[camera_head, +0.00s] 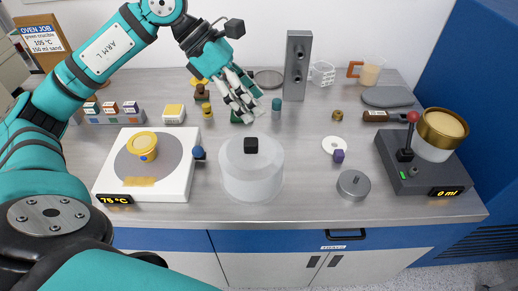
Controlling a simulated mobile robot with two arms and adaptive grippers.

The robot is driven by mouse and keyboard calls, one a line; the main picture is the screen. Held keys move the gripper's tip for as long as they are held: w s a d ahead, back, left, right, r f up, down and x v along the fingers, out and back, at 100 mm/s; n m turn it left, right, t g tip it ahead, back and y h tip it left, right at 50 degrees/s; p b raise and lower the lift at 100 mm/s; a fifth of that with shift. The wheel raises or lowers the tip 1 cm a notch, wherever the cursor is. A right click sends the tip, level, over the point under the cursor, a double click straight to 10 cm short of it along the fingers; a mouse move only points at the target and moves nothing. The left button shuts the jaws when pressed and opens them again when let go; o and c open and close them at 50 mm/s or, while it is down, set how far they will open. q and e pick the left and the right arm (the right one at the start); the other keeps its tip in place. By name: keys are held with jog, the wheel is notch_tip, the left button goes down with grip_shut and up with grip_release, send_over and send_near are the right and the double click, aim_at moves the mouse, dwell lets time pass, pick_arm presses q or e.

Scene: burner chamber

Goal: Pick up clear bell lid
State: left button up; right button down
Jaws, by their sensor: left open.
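The clear bell lid (251,177) is a translucent, whitish dome with a black knob (251,145) on top. It stands upright on the table, a little left of the middle of the head view. I cannot make out anything under it. My left gripper (246,108) is open and empty, pointing down and to the right. In the picture it is just above the knob, and it appears apart from the lid. My right gripper is not in view.
Left of the lid is a white hot plate (113,185) with a yellow-rimmed crucible (143,145). Right are a grey round lid (353,185), a white ring (334,145) and a dark device with a gold-rimmed cup (441,130). Small items stand behind. Bare table lies right of the bell.

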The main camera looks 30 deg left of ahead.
pick_arm(q)
jog(key=a+y, duration=0.3)
jog(key=a, duration=0.5)
jog(key=p, duration=0.3)
send_over(251, 141)
jog(key=s+a, duration=0.1)
jog(key=a, duration=0.2)
jog(key=shift+n+y, duration=0.3)
jog(key=f, duration=0.9)
jog(key=shift+s+d+f, duration=0.1)
jog(key=shift+s+d, duration=0.05)
jog(key=shift+d, duration=0.05)
jog(key=shift+d+f, duration=0.2)
jog(key=shift+f, duration=0.35)
jog(key=shift+d+f+p, duration=0.15)
jog(key=shift+f+p, duration=0.1)
jog(key=shift+p, duration=0.05)
jog(key=p+x, duration=0.2)
jog(key=x, duration=0.1)
jog(key=shift+d+f, duration=0.2)
jog(key=shift+f, duration=0.05)
jog(key=shift+w+f, duration=0.2)
jog(key=shift+f, duration=0.25)
jog(key=c, duration=1.2)
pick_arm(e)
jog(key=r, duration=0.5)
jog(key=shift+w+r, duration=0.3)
pick_arm(q)
jog(key=shift+r, duration=0.1)
jog(key=shift+c, duration=0.2)
